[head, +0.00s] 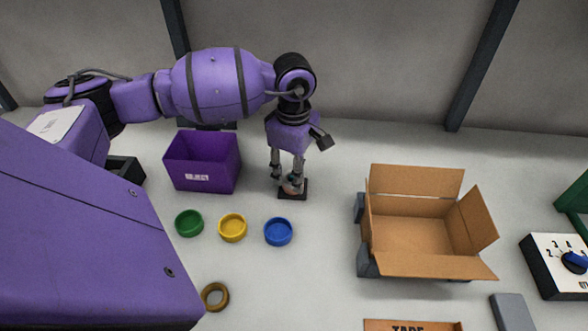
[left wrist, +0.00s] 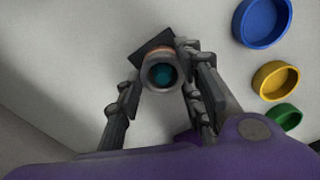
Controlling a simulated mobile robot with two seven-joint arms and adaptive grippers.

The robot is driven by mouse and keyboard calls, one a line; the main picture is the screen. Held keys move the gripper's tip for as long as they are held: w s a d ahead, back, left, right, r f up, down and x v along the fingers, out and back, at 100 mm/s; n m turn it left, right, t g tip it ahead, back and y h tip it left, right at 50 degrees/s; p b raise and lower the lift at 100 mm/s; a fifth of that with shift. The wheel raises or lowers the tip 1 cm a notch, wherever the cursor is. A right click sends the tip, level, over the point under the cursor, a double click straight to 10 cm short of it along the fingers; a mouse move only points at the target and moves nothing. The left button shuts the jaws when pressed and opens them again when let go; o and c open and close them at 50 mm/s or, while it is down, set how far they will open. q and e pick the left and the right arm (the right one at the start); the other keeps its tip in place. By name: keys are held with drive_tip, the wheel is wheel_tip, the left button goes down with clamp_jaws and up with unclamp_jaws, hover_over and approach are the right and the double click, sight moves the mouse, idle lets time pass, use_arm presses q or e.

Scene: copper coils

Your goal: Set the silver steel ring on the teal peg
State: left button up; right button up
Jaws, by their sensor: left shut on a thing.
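My left gripper (head: 288,180) points down over a small dark square base (head: 300,194) at the back middle of the table. In the left wrist view my left gripper (left wrist: 160,82) is shut on the silver steel ring (left wrist: 150,83), with a finger on either side. The teal peg (left wrist: 164,73) shows through the ring's opening, so the ring is over or around it; its height on the peg is unclear. A copper-coloured edge (left wrist: 158,51) shows just beyond the ring, above the dark base (left wrist: 147,46). In the head view the fingers partly hide the peg and ring.
A purple bin (head: 203,178) stands left of the base. Green (head: 189,223), yellow (head: 232,228) and blue (head: 278,232) dishes lie in front. A brass-coloured ring (head: 215,296) lies nearer. An open cardboard box (head: 425,264) stands right, with clear table between.

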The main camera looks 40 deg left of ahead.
use_arm(q)
drive_tip(key=shift+f, duration=0.2)
use_arm(e)
drive_tip(key=shift+s+f, duration=0.1)
drive_tip(key=shift+f, duration=0.1)
use_arm(q)
drive_tip(key=o, duration=1)
wheel_tip(320, 180, up, 11)
drive_tip(key=p, duration=0.4)
use_arm(e)
drive_tip(key=w+r+t, duration=0.1)
drive_tip(key=w+r, duration=0.3)
drive_tip(key=r, duration=0.2)
drive_tip(key=shift+w+r, duration=0.15)
drive_tip(key=shift+r, duration=0.05)
use_arm(q)
drive_tip(key=shift+s+d, duration=0.1)
